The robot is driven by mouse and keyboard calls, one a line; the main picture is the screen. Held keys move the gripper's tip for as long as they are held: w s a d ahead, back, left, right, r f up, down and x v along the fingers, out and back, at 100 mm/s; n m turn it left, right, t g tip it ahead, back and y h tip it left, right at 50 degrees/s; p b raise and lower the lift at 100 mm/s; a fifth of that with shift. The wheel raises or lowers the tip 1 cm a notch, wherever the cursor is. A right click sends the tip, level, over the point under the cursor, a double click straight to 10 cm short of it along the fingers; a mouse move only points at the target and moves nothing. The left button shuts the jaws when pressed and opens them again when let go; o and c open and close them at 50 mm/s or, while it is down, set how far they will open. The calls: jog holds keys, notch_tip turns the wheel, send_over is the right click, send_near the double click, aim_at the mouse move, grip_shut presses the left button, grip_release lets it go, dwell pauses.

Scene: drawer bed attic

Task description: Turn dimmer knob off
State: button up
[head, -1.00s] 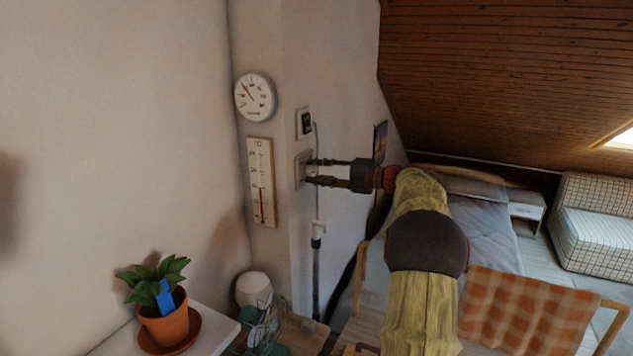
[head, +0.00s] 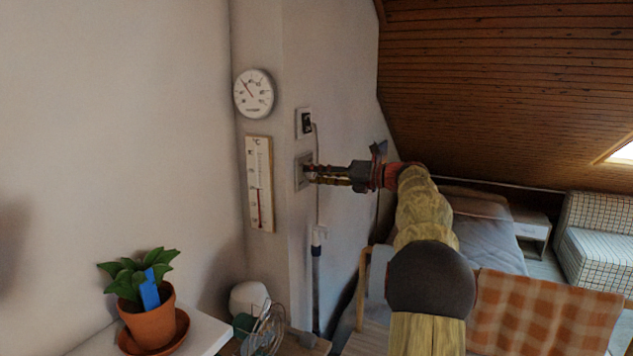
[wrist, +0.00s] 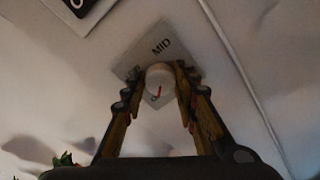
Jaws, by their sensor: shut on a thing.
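The dimmer is a light square plate (head: 300,168) on the wall below a small dark-faced device; its knob is hidden by my fingers in the head view. In the wrist view the plate (wrist: 141,50) looks tilted and bears the word MID. Its round whitish knob (wrist: 160,76) has a red pointer line directed toward the lower left of the picture, near a small mark too dim to read. My gripper (head: 314,172) is at the plate, with one finger on each side of the knob in the wrist view (wrist: 158,82). It is shut on the knob.
A black-faced device (head: 306,122) with a cable running down is just above the dimmer. A thermometer (head: 259,185) and a round gauge (head: 254,94) hang to the left. A potted plant (head: 150,322) stands lower left. A chair with a checked orange cloth (head: 545,320) is right.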

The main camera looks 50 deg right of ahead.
jog(key=shift+f+n+b, duration=0.1)
jog(key=shift+n+b, duration=0.25)
jog(key=shift+n, duration=0.15)
jog(key=o, duration=1.2)
jog(key=shift+c, duration=0.2)
jog(key=shift+s+d, duration=0.1)
jog(key=v, duration=1.1)
jog(key=shift+s, duration=0.4)
jog(key=shift+d, duration=0.1)
